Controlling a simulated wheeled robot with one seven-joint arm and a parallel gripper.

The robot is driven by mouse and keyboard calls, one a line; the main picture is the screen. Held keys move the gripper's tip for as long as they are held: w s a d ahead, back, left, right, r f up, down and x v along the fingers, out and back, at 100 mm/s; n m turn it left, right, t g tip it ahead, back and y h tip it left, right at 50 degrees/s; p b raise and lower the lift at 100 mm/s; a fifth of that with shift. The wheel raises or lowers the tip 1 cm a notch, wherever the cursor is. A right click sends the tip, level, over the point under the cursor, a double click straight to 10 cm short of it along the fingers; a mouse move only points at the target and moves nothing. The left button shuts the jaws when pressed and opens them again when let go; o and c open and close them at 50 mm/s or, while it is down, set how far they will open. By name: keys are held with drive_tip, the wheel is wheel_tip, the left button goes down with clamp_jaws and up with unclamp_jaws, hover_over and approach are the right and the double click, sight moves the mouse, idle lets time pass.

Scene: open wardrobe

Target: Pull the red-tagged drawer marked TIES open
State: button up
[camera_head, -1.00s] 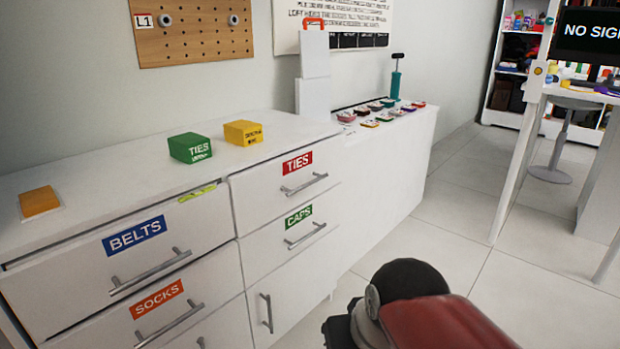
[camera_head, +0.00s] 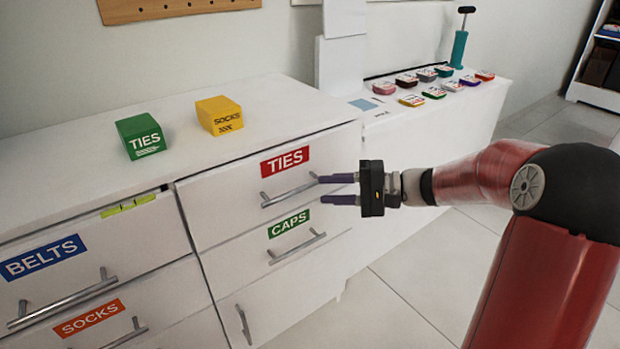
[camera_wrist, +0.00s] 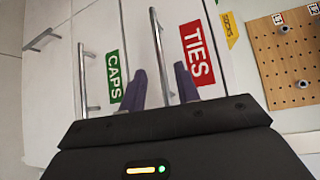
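The TIES drawer (camera_head: 240,200) with its red tag (camera_head: 285,162) is the top right drawer of the white dresser, and it looks shut. Its metal bar handle (camera_head: 290,190) is just left of my gripper (camera_head: 322,189) in the head view. My gripper is open, with two purple fingers spread apart and nothing between them that I can confirm. In the wrist view the fingers (camera_wrist: 160,88) point at the drawer fronts, and the TIES handle (camera_wrist: 160,55) runs up from between them. Whether a finger touches the handle cannot be told.
The CAPS drawer (camera_head: 262,255) with a green tag lies below. BELTS (camera_head: 45,258) and SOCKS (camera_head: 88,318) drawers are at left. A green box (camera_head: 140,136) and yellow box (camera_head: 219,116) sit on top. Floor at right (camera_head: 420,255) is clear.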

sight(301, 191)
drive_tip(key=x, duration=0.8)
drive_tip(key=shift+s, duration=0.1)
drive_tip(key=shift+d, duration=0.1)
clamp_jaws()
